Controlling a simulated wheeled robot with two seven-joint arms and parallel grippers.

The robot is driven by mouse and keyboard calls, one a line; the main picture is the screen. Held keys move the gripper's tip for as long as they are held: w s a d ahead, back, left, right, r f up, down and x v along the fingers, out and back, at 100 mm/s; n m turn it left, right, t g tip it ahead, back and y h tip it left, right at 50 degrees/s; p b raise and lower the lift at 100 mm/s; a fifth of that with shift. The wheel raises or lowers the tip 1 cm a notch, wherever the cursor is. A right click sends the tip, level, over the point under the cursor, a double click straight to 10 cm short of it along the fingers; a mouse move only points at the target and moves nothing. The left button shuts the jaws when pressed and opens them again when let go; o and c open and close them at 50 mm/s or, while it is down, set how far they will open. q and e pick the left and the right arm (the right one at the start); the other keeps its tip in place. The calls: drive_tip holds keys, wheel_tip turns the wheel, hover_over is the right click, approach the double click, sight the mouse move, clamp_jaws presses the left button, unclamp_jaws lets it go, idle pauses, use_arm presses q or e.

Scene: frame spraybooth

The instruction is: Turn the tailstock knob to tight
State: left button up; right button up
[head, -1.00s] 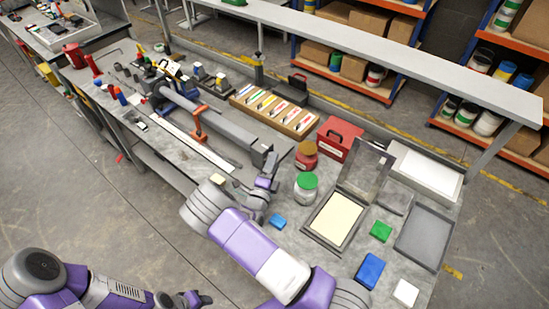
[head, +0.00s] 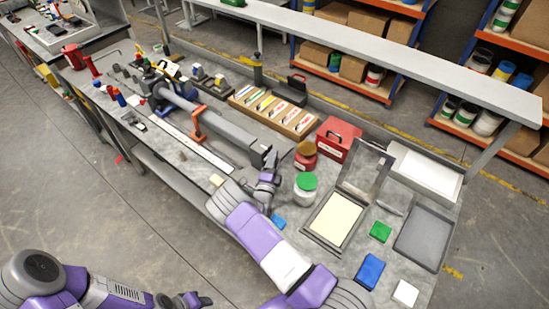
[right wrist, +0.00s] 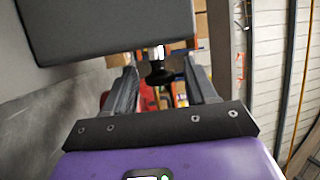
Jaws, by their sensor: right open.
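The tailstock knob (right wrist: 160,72) is dark and round, on a short shaft in the right wrist view. It appears in the gap between my right gripper's fingers, beyond a large grey block (right wrist: 110,25). I cannot tell whether the fingers touch it. My right gripper (head: 271,158) is open at the right end of the long grey machine bed (head: 232,132); its fingers also show in the right wrist view (right wrist: 161,85). In the head view the knob cannot be made out near the gripper. My left gripper (head: 196,299) is low in the head view, away from the bench, its jaws unclear.
A green-lidded jar (head: 305,187) and a brown-lidded red jar (head: 306,155) stand close right of my right gripper. A red box (head: 338,138) is behind them. A wooden tray (head: 275,110) sits behind the machine.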

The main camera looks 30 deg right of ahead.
drive_tip(key=shift+w+d+r, duration=0.1)
drive_tip(key=shift+w+d, duration=0.2)
